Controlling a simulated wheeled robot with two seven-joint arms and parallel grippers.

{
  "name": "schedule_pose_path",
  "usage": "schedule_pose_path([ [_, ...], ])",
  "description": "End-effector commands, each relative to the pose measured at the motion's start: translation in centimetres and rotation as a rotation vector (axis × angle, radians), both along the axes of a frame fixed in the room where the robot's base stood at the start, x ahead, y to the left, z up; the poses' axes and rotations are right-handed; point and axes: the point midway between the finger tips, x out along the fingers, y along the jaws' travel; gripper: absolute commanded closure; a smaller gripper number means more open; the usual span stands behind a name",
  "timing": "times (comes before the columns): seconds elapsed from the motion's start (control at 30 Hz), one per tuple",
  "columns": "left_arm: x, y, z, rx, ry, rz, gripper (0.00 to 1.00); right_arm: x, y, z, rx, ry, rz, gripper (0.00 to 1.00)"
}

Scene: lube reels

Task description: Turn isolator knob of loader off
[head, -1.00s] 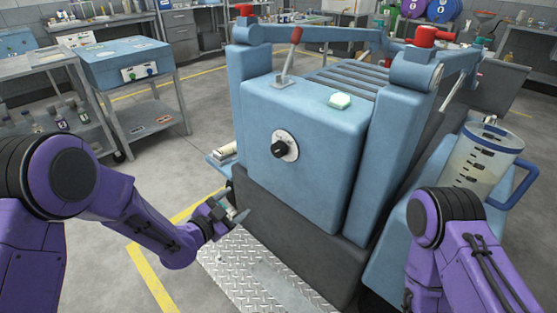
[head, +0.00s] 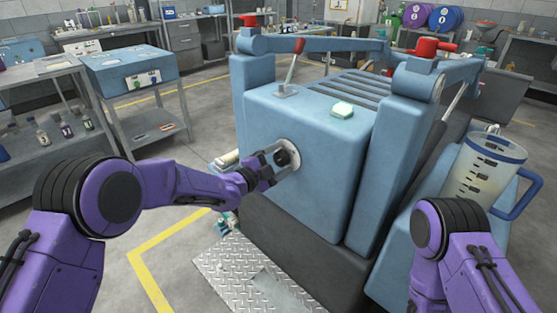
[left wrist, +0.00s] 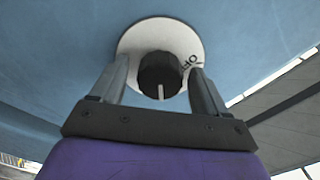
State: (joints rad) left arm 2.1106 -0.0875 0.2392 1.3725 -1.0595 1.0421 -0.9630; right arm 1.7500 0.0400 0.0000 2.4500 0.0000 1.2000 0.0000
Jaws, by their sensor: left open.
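The isolator knob (head: 282,157) is a black round knob on a white disc (head: 293,149) on the front face of the blue loader (head: 325,145). My left gripper (head: 277,158) is open at the knob, its fingers to either side of it. In the left wrist view the black knob (left wrist: 160,74) lies between and just beyond the two fingertips of my left gripper (left wrist: 162,78). Contact cannot be made out. My right gripper is out of view.
A measuring jug (head: 483,165) stands at the right near my right arm. A grey cart with a blue box (head: 128,69) stands at the left. A tread plate (head: 235,265) lies below the loader's front.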

Motion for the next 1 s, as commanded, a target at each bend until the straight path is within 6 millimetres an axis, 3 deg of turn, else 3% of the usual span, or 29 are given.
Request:
schedule_pose_path([
  [0.07,-0.02,0.01,-0.02,0.000,0.000,0.000,0.25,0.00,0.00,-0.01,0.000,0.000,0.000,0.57],
  [0.1,-0.02,0.01,-0.02,0.000,0.000,0.000,0.32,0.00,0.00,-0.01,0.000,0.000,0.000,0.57],
  [0.23,-0.03,0.03,-0.02,0.000,0.000,0.000,0.74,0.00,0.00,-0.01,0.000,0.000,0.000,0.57],
  [0.27,-0.03,0.03,-0.02,0.000,0.000,0.000,0.80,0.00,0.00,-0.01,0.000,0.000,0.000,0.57],
  [0.67,-0.06,-0.01,-0.03,-0.012,0.012,-0.001,0.81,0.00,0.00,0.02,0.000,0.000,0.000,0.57],
  [1.0,-0.04,0.00,0.03,-0.140,0.141,0.000,0.81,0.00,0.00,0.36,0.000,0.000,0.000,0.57],
])
